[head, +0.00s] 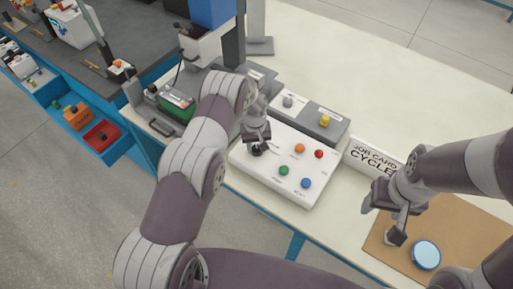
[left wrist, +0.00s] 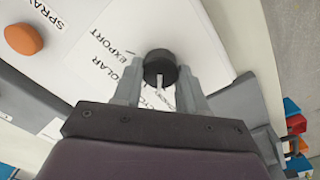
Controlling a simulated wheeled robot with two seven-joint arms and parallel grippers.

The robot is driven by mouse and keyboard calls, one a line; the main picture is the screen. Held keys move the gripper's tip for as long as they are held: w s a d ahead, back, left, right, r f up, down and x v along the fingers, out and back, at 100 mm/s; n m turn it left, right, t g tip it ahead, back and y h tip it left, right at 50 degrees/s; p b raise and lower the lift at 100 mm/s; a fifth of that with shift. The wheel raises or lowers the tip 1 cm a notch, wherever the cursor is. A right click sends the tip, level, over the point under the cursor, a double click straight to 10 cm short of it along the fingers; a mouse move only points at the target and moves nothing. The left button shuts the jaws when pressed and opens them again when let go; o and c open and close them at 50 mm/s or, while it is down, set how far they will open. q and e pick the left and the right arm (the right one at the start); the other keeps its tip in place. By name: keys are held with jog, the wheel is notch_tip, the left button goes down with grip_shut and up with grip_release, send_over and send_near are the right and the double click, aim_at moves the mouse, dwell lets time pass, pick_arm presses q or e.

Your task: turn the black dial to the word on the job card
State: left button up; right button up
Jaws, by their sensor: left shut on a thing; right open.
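The black dial (head: 257,151) is on the left part of a white panel (head: 240,163). My left gripper (head: 256,144) is shut on it from above. In the left wrist view the black dial (left wrist: 160,64) sits between the two fingertips (left wrist: 162,78). Its white pointer line points toward the bottom of that picture, at a small label partly hidden by the gripper. "EXPORT" and a word ending in "OLAR" are printed left of the dial. The white job card (head: 372,158) reads "JOB CARD" and "CYCLE". My right gripper (head: 384,222) is open and empty.
The panel also bears orange (head: 299,148), red (head: 319,154), green (head: 284,170) and blue (head: 306,183) buttons. Behind it is a grey box with a yellow knob (head: 324,120). A brown mat (head: 455,222) with a blue-topped round thing (head: 426,254) lies at right.

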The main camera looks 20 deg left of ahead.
pick_arm(q)
jog(key=m+b, duration=0.2)
jog(key=m, duration=0.1)
jog(key=shift+f+b, duration=0.2)
jog(key=shift+b, duration=0.2)
jog(key=shift+r+m+b, duration=0.15)
jog(key=shift+m+b, duration=0.75)
jog(key=shift+m, duration=0.5)
jog(key=o, duration=1.1)
jog(key=shift+r, duration=0.1)
jog(key=shift+c, duration=0.2)
jog(key=shift+s, duration=0.1)
